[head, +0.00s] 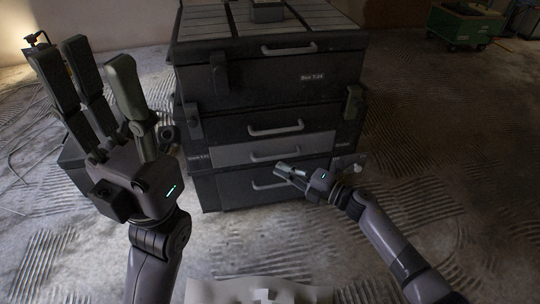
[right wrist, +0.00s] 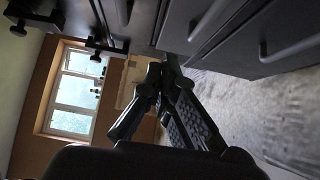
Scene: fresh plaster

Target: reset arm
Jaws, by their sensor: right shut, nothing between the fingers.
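My left gripper (head: 92,72) is raised at the left of the head view, with its fingers pointing up and spread apart. Nothing is between them. My right gripper (head: 284,170) is shut and empty in front of the lower drawers of a dark stacked tool chest (head: 230,190). Its fingers point left, close to a lower drawer handle (head: 270,184). I cannot tell whether they touch it. In the right wrist view its dark fingers (right wrist: 160,75) appear beside the drawer fronts.
The tool chest has several drawers with grey bar handles (head: 276,128) and side latches. A green wheeled cart (head: 464,26) stands at the far right. The ridged floor (head: 450,140) to the right is clear. The right wrist view shows a window (right wrist: 76,92) in the wall.

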